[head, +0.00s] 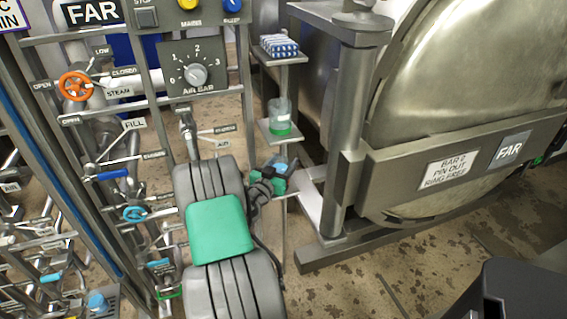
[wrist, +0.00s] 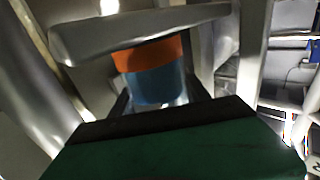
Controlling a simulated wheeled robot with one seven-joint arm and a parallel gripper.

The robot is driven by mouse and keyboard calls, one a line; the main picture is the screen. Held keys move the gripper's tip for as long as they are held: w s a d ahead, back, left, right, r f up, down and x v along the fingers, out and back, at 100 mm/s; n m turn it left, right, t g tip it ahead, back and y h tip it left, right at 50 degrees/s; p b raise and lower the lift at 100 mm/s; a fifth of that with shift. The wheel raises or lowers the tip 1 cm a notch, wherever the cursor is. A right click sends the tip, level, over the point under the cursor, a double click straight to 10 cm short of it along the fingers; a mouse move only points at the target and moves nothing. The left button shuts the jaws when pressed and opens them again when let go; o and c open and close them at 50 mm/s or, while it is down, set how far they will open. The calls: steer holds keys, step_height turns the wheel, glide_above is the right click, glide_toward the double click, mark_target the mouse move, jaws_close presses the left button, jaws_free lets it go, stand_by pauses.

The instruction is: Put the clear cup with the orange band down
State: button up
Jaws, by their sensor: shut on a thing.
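The clear cup with the orange band (wrist: 150,80) shows in the wrist view, just beyond the dark edge of my gripper's green body. Its orange band is toward the top of the picture and its bluish body below. A grey flat part crosses just above the band; I cannot tell whether the cup touches it. In the head view my gripper (head: 275,178) is low beside the narrow stand, below its middle shelf, and is shut on the cup. The orange band is not visible there, and the fingertips are hard to make out.
On the stand, a clear cup with a green band (head: 280,117) is on the middle shelf (head: 278,137), and a blue-and-white pack (head: 279,46) is on the top shelf. The round autoclave door (head: 450,80) and its post stand to the right. Valves and pipes fill the left.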

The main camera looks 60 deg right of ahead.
steer(key=o, duration=1.1)
steer(key=shift+f, duration=0.15)
steer(key=o, duration=0.5)
